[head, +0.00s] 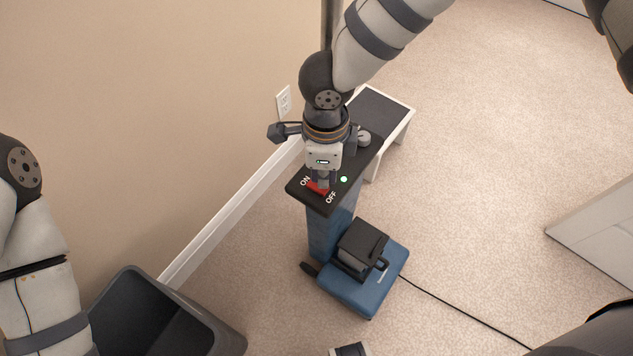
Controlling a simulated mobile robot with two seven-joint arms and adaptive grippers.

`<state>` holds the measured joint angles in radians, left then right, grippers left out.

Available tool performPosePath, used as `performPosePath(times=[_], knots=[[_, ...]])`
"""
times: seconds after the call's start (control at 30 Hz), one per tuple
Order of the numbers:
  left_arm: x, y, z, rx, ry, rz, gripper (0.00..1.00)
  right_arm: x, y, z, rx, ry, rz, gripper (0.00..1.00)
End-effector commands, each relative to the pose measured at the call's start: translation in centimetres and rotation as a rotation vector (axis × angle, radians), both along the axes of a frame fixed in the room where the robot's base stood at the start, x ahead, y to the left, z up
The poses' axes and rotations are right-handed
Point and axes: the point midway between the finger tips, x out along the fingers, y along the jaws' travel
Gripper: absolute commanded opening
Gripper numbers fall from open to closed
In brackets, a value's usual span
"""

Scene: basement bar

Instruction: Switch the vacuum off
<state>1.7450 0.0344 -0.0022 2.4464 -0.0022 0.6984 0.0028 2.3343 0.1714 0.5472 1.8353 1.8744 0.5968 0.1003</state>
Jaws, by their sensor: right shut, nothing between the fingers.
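The vacuum (369,287) is blue and stands upright on the carpet, with a black top panel (303,192). On the panel is a red switch (317,188) between the printed words ON, on its left, and OFF, on its right. A small green light (344,179) glows beside it. My right gripper (321,184) points down, shut and empty, with its fingertips at the red switch and covering part of it. I cannot tell whether they touch it or which way it is tilted. My left arm shows at the left edge, but its gripper is out of view.
A dark bin (206,326) stands at the bottom left by the wall. A white-framed bench with a dark top (380,108) stands behind the vacuum. A wall outlet (284,103) is on the left. A black cord (462,324) runs right across the carpet, which is mostly clear there.

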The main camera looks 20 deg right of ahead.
Motion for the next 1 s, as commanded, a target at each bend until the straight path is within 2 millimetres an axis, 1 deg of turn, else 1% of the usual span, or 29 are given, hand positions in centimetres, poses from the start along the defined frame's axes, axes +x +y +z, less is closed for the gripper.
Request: performPosePath(times=[0.43, 1.0], knots=[[-0.01, 0.00, -0.01, 0.000, 0.000, 0.000, 0.40, 0.00, 0.00, -0.01, 0.000, 0.000, 0.000, 0.00], [-0.25, 0.00, -0.29, 0.000, 0.008, 0.000, 0.40, 0.01, -0.01, -0.89, 0.000, 0.000, 0.001, 0.00]])
